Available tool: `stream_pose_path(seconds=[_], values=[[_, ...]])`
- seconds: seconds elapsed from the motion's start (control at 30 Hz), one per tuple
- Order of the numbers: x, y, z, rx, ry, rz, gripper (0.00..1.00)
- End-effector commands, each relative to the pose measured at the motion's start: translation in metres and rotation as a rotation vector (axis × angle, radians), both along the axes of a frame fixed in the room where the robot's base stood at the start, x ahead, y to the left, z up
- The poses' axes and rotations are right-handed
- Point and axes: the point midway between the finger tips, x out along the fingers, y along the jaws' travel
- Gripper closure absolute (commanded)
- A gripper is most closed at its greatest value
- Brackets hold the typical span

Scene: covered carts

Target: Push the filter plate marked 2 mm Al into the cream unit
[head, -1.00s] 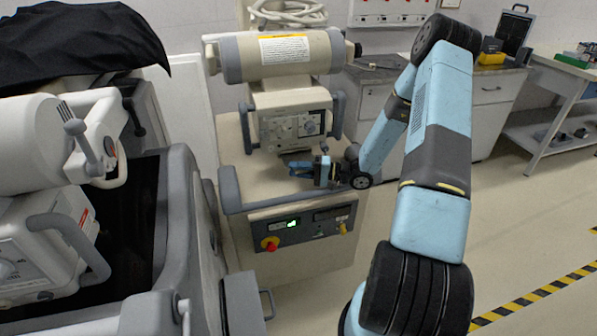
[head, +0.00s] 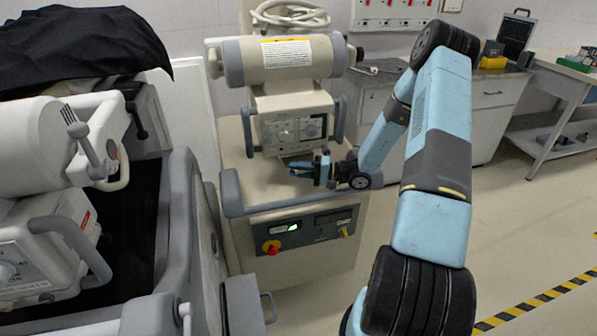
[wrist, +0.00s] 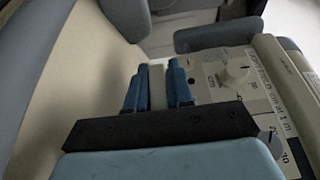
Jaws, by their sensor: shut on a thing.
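The cream unit (head: 292,103) stands on the cream cart in the middle of the head view, its grey dial face towards me. My gripper (head: 297,168) is low in front of that face, just above the cart top. In the wrist view, the blue fingers of my gripper (wrist: 158,68) are shut on a thin pale piece, seemingly the filter plate (wrist: 157,90). Its 2 mm Al marking is not readable. The unit's dial face (wrist: 230,75) is to the right of the fingers there. Whether the plate touches the unit cannot be told.
A grey padded rail (head: 232,192) edges the cart's left front, and a control panel (head: 305,227) with a red knob is below. A second, white unit (head: 42,145) stands on the left cart, with a black cover (head: 80,45) behind. Floor at right is open.

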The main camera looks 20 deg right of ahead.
Motion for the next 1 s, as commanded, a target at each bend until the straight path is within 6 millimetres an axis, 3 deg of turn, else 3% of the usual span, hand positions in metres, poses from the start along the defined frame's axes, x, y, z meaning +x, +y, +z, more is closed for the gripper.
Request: stream_pose_path(seconds=[1.0], values=[[0.021, 0.000, 0.000, 0.001, -0.001, 0.000, 1.00]])
